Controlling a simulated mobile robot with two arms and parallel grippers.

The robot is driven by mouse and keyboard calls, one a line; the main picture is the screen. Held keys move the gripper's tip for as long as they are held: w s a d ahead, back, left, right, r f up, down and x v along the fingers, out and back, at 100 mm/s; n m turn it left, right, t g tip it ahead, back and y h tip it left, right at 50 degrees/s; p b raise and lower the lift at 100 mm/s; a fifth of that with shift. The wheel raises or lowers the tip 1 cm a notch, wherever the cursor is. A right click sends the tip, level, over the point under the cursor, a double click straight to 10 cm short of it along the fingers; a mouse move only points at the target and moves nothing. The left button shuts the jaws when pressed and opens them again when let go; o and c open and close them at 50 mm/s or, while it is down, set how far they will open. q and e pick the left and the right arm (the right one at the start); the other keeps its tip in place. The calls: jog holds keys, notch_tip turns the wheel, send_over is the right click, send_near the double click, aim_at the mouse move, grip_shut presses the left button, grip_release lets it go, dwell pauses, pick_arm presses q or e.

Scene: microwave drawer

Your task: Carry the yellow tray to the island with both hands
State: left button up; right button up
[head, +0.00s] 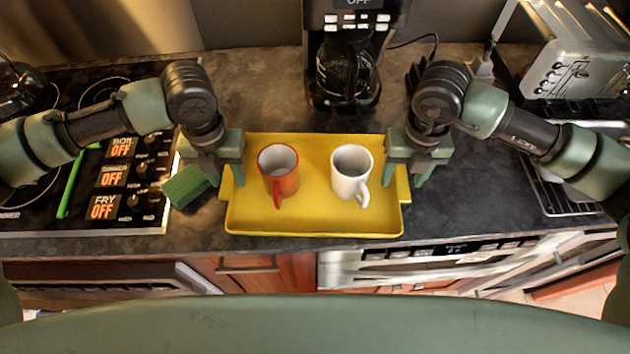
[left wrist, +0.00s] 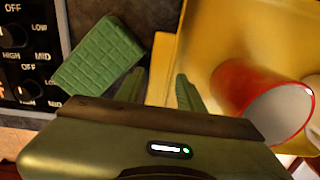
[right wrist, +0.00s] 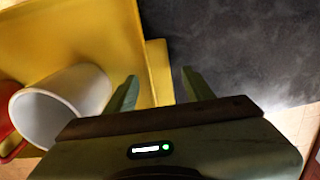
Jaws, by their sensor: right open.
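The yellow tray (head: 318,222) lies on the dark counter with a handle on each short side. A red mug (head: 281,180) and a white mug (head: 350,178) stand upright on it. My left gripper (head: 215,175) is at the tray's left handle; in the left wrist view its spread fingers (left wrist: 160,90) straddle the handle (left wrist: 160,65), with no clear grip. My right gripper (head: 405,175) is at the right handle; in the right wrist view its open fingers (right wrist: 160,85) have the handle (right wrist: 158,68) between them, nearer the left finger. The island cannot be made out.
A green sponge-like block (head: 187,186) lies just left of the tray, close to my left gripper. A coffee maker (head: 345,65) stands behind the tray. A stove (head: 110,170) is at left, a toaster (head: 570,55) at back right. Counter (head: 480,200) right of the tray is clear.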

pick_arm(q)
jog(key=shift+f, duration=0.1)
pick_arm(e)
jog(key=shift+f, duration=0.1)
pick_arm(q)
jog(key=c, duration=0.7)
pick_arm(e)
jog(key=c, duration=0.7)
pick_arm(q)
grip_shut()
pick_arm(e)
grip_shut()
pick_arm(q)
jog(key=shift+w, duration=0.1)
pick_arm(e)
jog(key=shift+w, duration=0.1)
